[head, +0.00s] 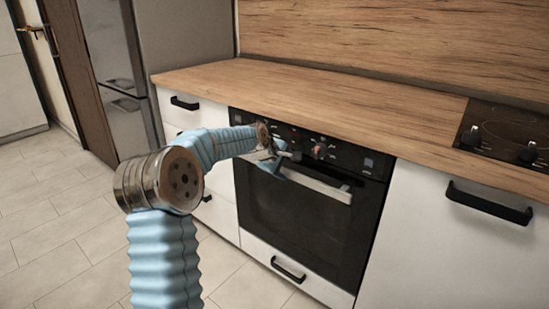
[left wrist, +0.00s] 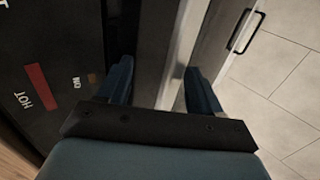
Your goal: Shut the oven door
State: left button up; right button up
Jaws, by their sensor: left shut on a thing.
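The oven (head: 310,205) is built into the white cabinets, with a black front. Its dark glass door (head: 290,220) stands upright, about in line with the cabinet fronts; I cannot tell whether a small gap is left. A silver bar handle (head: 325,188) runs along the door's top edge. My left gripper (head: 278,162) is at the left part of this handle, shut on it. In the left wrist view, the two blue fingers of my left gripper (left wrist: 162,82) are on either side of the pale handle bar (left wrist: 180,50). My right gripper is not in view.
The control panel (head: 345,158) with knobs is just above the door. A wooden worktop (head: 330,110) with a black hob (head: 505,130) runs above. A drawer (head: 290,268) is below the oven, with white cabinets on both sides. The tiled floor (head: 50,200) at left is clear.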

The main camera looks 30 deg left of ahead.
pick_arm(q)
jog(key=b+v, duration=0.1)
jog(key=v, duration=1.2)
jog(key=shift+s+r, duration=0.2)
jog(key=shift+r, duration=0.15)
jog(key=shift+c, duration=0.3)
jog(key=d+f+m+g+h, duration=0.1)
jog(key=d+f+m, duration=0.1)
jog(key=d+f, duration=0.65)
jog(key=d+f+m+g, duration=0.2)
jog(key=d+f+m, duration=0.1)
jog(key=f, duration=1)
jog(key=d+f+m+g+h, duration=0.15)
jog(key=d+f, duration=0.35)
jog(key=f, duration=0.6)
jog(key=s+d+f+m+g, duration=0.1)
jog(key=s+d+f+m, duration=0.2)
jog(key=s+d+f, duration=0.2)
jog(key=s+d+f+m+g, duration=0.1)
jog(key=s+d+f+m, duration=0.2)
jog(key=s, duration=0.8)
jog(key=s+d+f+m+g+h, duration=0.1)
jog(key=s+d+f+m+g, duration=0.1)
jog(key=s+d+f, duration=0.6)
jog(key=shift+s+f+m, duration=0.4)
jog(key=shift+f+m, duration=0.15)
jog(key=shift+f, duration=0.2)
